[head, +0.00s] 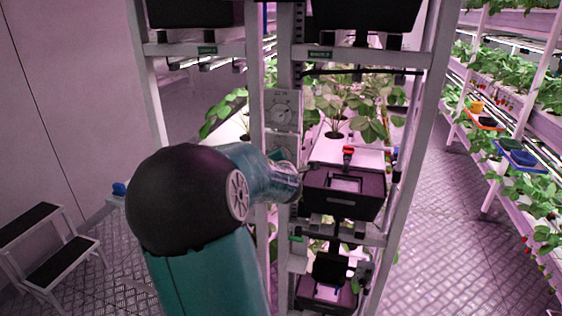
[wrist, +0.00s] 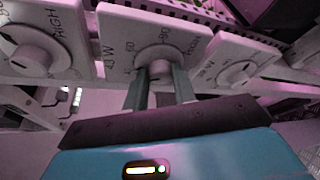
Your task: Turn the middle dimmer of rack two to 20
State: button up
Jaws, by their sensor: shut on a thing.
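In the wrist view three white dial panels sit in a row on a rack post. The middle panel (wrist: 122,28) has printed numbers, with 60 and 80 legible, and a round knob (wrist: 159,69). My gripper (wrist: 160,84) has its two fingers on either side of this knob, shut on it. The knob's pointer and exact setting are hidden. The left dial (wrist: 35,50) is marked HIGH. The right dial (wrist: 238,72) shows a dark pointer mark. In the head view one dial panel (head: 281,110) shows on the post; my arm hides my gripper and the panel it holds.
A dark crate (head: 343,192) stands on the rack just right of my arm, with a red-topped item (head: 348,155) behind it. A step stool (head: 48,245) stands at lower left. Plant shelves (head: 510,90) line the right; the aisle floor (head: 450,230) between is clear.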

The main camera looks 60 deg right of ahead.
jog(key=n+g, duration=0.2)
jog(key=n, duration=0.1)
jog(key=n+g, duration=0.1)
jog(key=n, duration=0.1)
jog(key=w+n+g, duration=0.1)
jog(key=n+g, duration=0.1)
jog(key=n, duration=0.1)
jog(key=shift+r+n+g+y, duration=0.25)
jog(key=shift+n+g+y, duration=0.05)
jog(key=shift+a, duration=0.1)
dwell(0.5)
jog(key=o, duration=1)
jog(key=v, duration=1.3)
jog(key=shift+a, duration=0.35)
